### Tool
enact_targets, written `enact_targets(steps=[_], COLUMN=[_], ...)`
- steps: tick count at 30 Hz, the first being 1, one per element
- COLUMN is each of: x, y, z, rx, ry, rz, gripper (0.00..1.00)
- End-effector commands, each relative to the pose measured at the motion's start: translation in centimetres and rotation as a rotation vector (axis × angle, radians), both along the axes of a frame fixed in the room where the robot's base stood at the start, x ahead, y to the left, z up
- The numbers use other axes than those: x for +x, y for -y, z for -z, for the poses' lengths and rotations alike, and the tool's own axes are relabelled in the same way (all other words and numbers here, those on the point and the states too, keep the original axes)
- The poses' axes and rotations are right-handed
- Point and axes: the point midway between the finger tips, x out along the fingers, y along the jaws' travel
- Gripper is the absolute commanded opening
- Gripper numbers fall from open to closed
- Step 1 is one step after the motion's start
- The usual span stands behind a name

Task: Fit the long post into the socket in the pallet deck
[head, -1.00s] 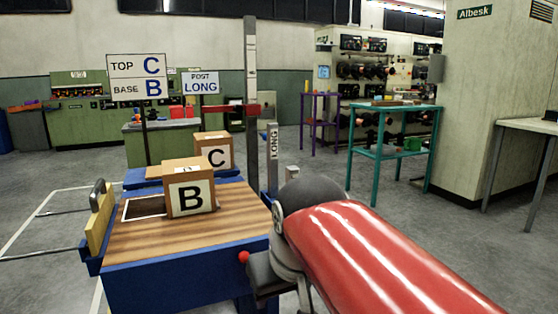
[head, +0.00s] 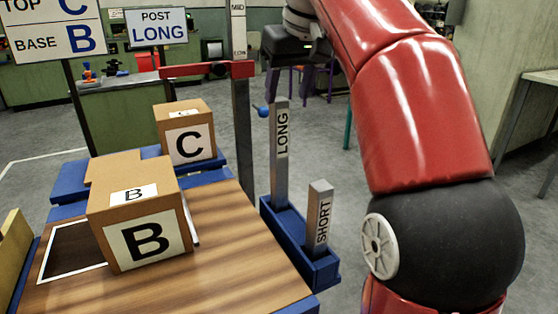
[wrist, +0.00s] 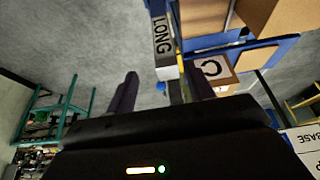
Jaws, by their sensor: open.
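The long post (head: 281,150) is a grey bar labelled LONG, standing upright in the blue rack (head: 329,277) right of the wooden pallet deck (head: 225,265). My gripper (head: 290,82) is open and empty, above and just behind the long post's top in the head view. In the wrist view the long post (wrist: 163,45) shows ahead, between the lines of my two fingers (wrist: 162,88), not touching them. A dark, white-edged patch (head: 70,250) lies on the deck, partly hidden by box B (head: 150,240). I cannot tell whether it is the socket.
The short post (head: 319,215) stands at the rack's near end. Box C (head: 188,145) sits behind the deck on a blue stand. A tall gauge post (head: 243,140) with a red crossbar (head: 205,70) rises close left of the long post. Signs read POST LONG (head: 157,28) and BASE B (head: 55,42).

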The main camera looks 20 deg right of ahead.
Motion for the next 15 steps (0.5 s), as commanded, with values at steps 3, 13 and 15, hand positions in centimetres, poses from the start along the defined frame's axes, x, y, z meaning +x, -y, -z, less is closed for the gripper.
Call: enact_targets(steps=[3,13,15], x=[0.5,2.4,2.7], y=[-0.2,-1.3,-1.3], z=[1.6,5.6,6.1], rx=[0.0,-0.001,-0.001], ry=[-0.002,-0.002,0.0], rz=[0.0,0.001,0.001], gripper=[0.53,0.53,0.53])
